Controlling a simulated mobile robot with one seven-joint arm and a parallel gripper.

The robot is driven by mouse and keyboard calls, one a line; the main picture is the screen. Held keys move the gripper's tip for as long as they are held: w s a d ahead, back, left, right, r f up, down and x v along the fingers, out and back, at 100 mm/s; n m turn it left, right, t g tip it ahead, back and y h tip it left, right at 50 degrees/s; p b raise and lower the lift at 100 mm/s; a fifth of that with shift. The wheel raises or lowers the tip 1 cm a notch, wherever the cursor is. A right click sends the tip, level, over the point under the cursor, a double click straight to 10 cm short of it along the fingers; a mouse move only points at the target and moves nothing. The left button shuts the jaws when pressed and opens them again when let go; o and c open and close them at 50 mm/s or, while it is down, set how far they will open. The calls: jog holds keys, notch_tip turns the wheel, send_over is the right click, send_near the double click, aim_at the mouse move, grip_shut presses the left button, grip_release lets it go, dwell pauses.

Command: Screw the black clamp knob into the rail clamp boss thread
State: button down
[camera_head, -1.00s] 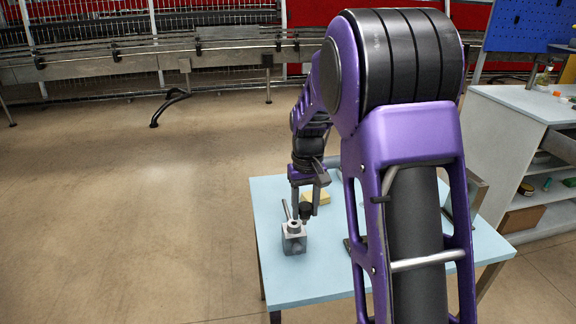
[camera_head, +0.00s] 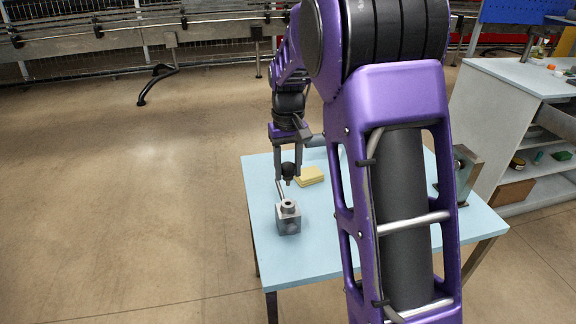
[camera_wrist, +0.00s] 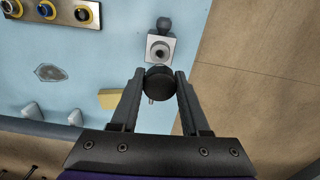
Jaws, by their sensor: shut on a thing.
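The black clamp knob (camera_head: 288,169) is held between the two fingertips of my gripper (camera_head: 288,177). My gripper is shut on it and points down. The rail clamp is a grey block with a round boss (camera_head: 288,204) on top, standing on the blue table. The knob is above the boss and apart from it in the head view. In the wrist view, the knob (camera_wrist: 160,83) shows as a dark disc between the fingertips. The boss (camera_wrist: 160,51), with its dark round opening, lies just beyond it. The knob's threaded end is mostly hidden.
A yellow block (camera_head: 310,176) lies on the blue table (camera_head: 330,262), right of the clamp. A grey bracket (camera_head: 466,168) stands at the table's right. In the wrist view, a panel with several coloured rings (camera_wrist: 60,12) is at upper left. The table is clear in front of the clamp.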

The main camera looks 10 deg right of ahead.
aim_at(288, 185)
jog(key=shift+f+b, duration=1.2)
jog(key=shift+f, duration=1.15)
jog(key=shift+f+b, duration=0.35)
jog(key=shift+f, duration=1.2)
jog(key=shift+c, duration=1.5)
grip_release()
jog(key=shift+r, duration=0.1)
notch_tip(288, 185, up, 17)
jog(key=p, duration=0.3)
jog(key=shift+r, duration=0.2)
